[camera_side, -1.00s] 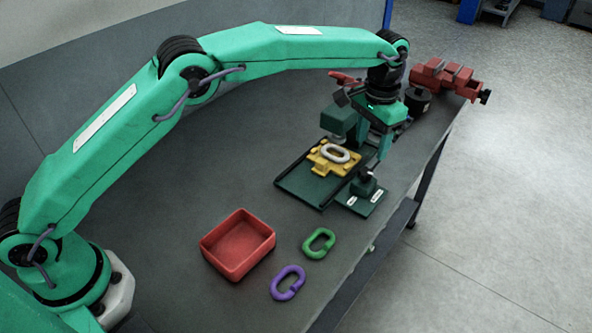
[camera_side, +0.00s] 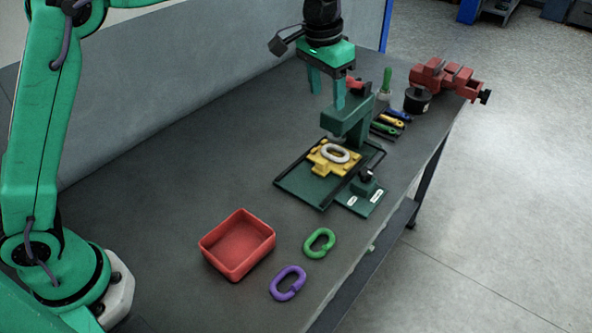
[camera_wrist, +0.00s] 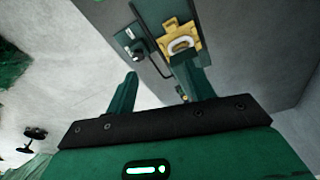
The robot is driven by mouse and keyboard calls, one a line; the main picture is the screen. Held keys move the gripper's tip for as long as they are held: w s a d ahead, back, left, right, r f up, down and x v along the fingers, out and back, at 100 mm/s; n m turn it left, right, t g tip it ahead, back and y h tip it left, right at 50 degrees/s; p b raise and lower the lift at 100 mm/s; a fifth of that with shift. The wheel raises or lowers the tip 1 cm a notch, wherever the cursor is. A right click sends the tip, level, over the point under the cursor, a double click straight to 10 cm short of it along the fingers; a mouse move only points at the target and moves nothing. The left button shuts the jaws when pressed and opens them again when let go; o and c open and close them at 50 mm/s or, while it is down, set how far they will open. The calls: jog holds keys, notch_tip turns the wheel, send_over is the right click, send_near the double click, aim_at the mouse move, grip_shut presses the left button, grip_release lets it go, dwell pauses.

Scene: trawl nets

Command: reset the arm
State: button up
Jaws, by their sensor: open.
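My gripper (camera_side: 326,92) hangs high above the back of the bench, fingers pointing down, open and empty. Its fingers also show in the wrist view (camera_wrist: 160,85), spread apart with nothing between them. Below and in front of it stands the dark green press (camera_side: 348,124) on its base. A yellow fixture (camera_side: 322,165) sits under the press and carries a pale oval link (camera_side: 335,154). The yellow fixture also shows in the wrist view (camera_wrist: 172,28), partly hidden behind one finger.
A red tray (camera_side: 238,243), empty, stands at the front, with a green link (camera_side: 319,242) and a purple link (camera_side: 288,283) beside it. A red vise (camera_side: 446,78) is at the back right, near several hand tools (camera_side: 390,122). The bench's left middle is clear.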

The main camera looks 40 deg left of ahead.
jog(key=s+a+r+n+t, duration=0.1)
jog(key=s+a+r, duration=0.2)
jog(key=s+a, duration=0.35)
jog(key=s+a+r+n+t, duration=0.1)
jog(key=s+a+r, duration=0.2)
jog(key=s+a, duration=0.35)
jog(key=s+a+f+t, duration=0.1)
jog(key=s+a+f, duration=0.1)
jog(key=s, duration=0.6)
jog(key=s+a+f+n+t, duration=0.1)
jog(key=s+a+f, duration=0.1)
jog(key=s, duration=0.6)
jog(key=shift+s+a+f+y, duration=0.15)
jog(key=shift+s+f+y, duration=0.15)
jog(key=shift+f, duration=0.55)
jog(key=shift+w, duration=0.1)
jog(key=shift+c, duration=0.3)
